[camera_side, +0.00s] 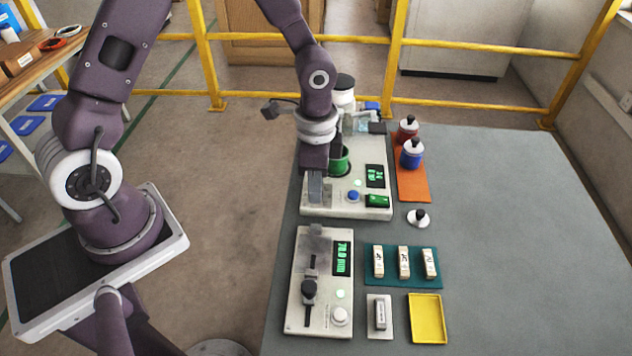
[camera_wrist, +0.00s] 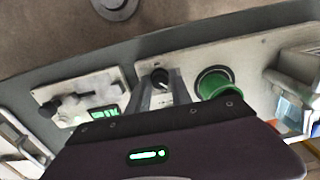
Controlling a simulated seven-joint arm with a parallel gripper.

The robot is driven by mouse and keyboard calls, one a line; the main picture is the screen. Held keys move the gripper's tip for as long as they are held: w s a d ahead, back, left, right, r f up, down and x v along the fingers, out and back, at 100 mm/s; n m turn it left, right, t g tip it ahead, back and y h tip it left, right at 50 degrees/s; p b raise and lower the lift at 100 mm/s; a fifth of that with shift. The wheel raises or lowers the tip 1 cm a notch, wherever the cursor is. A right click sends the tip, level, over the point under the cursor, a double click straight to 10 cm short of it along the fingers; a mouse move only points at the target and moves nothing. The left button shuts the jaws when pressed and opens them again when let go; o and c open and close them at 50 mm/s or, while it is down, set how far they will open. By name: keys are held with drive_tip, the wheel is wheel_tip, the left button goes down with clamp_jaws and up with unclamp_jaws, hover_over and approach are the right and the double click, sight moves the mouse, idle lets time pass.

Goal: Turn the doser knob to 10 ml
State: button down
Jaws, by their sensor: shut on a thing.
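The doser (camera_side: 345,204) is the pale upper device on the table, with a green cup (camera_side: 340,160), a green-lit display (camera_side: 375,176), a blue button (camera_side: 353,196) and a green switch (camera_side: 377,201). I cannot read its display surely. My gripper (camera_side: 316,196) points down at the doser's left side. In the wrist view the dark doser knob (camera_wrist: 160,76) with a pale pointer mark shows between the fingertips of my gripper (camera_wrist: 159,84), left of the green cup (camera_wrist: 215,82). My gripper is shut on the knob. In the side view the fingers hide the knob.
A second device (camera_side: 318,318) with a slider and green display stands in front. Right of it are a teal tray (camera_side: 370,280) with three blocks, a yellow tray (camera_side: 427,335) and a block on a grey plate (camera_side: 372,331). Red and blue bottles (camera_side: 412,155) stand right of the doser.

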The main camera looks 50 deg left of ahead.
idle(0.3)
drive_tip(key=c, duration=1.1)
unclamp_jaws()
drive_tip(key=shift+c, duration=0.2)
wheel_tip(320, 180, up, 7)
drive_tip(key=shift+r, duration=0.1)
drive_tip(key=shift+s+a+r+n, duration=0.1)
drive_tip(key=shift+a+r+n, duration=0.05)
drive_tip(key=shift+r+n, duration=0.2)
drive_tip(key=s+a+r+n+t, duration=0.3)
drive_tip(key=s+r+n+t, duration=0.2)
drive_tip(key=s+r, duration=1)
drive_tip(key=s+n, duration=0.2)
drive_tip(key=n, duration=0.1)
drive_tip(key=shift+s+r+t, duration=0.3)
drive_tip(key=shift+r, duration=0.05)
